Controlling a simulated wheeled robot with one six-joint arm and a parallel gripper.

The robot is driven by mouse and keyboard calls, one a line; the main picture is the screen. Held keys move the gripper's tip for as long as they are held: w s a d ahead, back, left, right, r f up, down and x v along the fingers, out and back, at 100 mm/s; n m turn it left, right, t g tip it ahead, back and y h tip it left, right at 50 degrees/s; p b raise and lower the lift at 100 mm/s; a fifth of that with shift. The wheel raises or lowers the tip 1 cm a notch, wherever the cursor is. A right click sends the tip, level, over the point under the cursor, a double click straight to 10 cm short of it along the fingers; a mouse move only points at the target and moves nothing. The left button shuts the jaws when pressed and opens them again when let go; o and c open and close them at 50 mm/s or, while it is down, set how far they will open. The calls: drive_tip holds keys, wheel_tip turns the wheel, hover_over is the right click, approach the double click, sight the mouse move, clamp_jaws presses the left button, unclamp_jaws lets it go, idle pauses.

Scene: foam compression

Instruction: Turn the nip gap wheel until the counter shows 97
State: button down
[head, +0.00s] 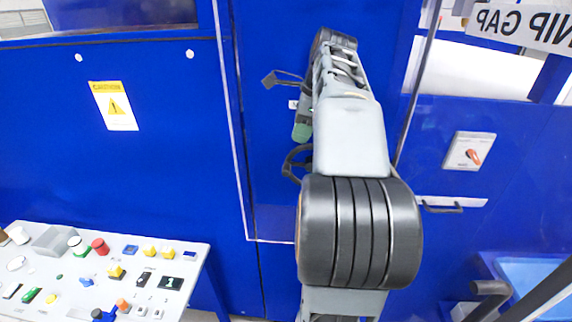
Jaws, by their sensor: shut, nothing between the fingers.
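My arm rises up the middle of the head view in front of a blue machine panel. My gripper is not clearly visible; the arm's far end and forearm hide that area. A dark curved piece (293,162) shows at the forearm's left edge and may be part of the nip gap wheel, but most of it is hidden. A green cylindrical part (302,131) sits just above it. A dark hooked part (272,79) sticks out further up. I cannot tell what these two belong to. A sign (520,24) with the words NIP GAP, looking reversed, is at upper right. No counter reading is legible.
A sloped white control console (135,292) with several coloured buttons and switches stands at lower left. A yellow caution label (113,105) is on the blue panel (165,170). A red-orange rotary switch (474,155) and a dark handle (441,209) are on the right.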

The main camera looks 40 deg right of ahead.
sight(288, 168)
drive_tip(key=x, duration=0.8)
